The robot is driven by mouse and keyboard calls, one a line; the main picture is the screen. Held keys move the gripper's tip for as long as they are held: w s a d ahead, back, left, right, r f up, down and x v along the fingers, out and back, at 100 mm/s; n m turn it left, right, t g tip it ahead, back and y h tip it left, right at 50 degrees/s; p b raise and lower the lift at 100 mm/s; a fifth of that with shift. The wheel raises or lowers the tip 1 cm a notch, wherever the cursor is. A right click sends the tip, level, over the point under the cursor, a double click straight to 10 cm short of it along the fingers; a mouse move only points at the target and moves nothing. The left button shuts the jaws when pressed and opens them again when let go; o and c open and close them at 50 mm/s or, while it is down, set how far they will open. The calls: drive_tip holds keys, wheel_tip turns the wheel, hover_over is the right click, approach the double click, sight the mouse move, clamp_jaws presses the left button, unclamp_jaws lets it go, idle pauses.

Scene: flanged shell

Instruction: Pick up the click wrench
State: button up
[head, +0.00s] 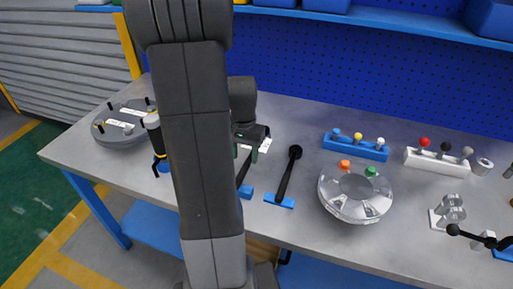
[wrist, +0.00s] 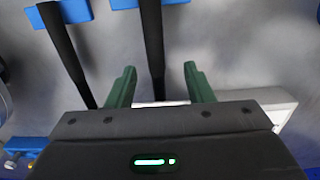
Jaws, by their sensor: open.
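Two long black tools lie side by side on the bench, each with one end on a blue block. I cannot tell by sight which is the click wrench. One black tool (head: 242,172) is partly hidden by my arm; it also shows in the wrist view (wrist: 152,45). The other black tool (head: 288,175), with a round head at its far end, lies to its right and shows at left in the wrist view (wrist: 66,50). My gripper (head: 247,152) is open over the first tool. In the wrist view, that tool's shaft runs between my green fingertips (wrist: 160,85), apart from both.
A silver domed shell (head: 355,195) stands right of the tools. A blue rack (head: 355,147) and a white rack (head: 438,162) with coloured knobs stand behind it. A round grey flange (head: 122,125) is at left. A white block (wrist: 270,105) lies beside my gripper.

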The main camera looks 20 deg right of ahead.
sight(246, 163)
drive_tip(key=f, duration=0.3)
drive_tip(key=shift+s+f, duration=0.4)
drive_tip(key=shift+f, duration=0.6)
drive_tip(key=shift+c, duration=0.5)
drive_tip(key=shift+w, duration=0.1)
clamp_jaws()
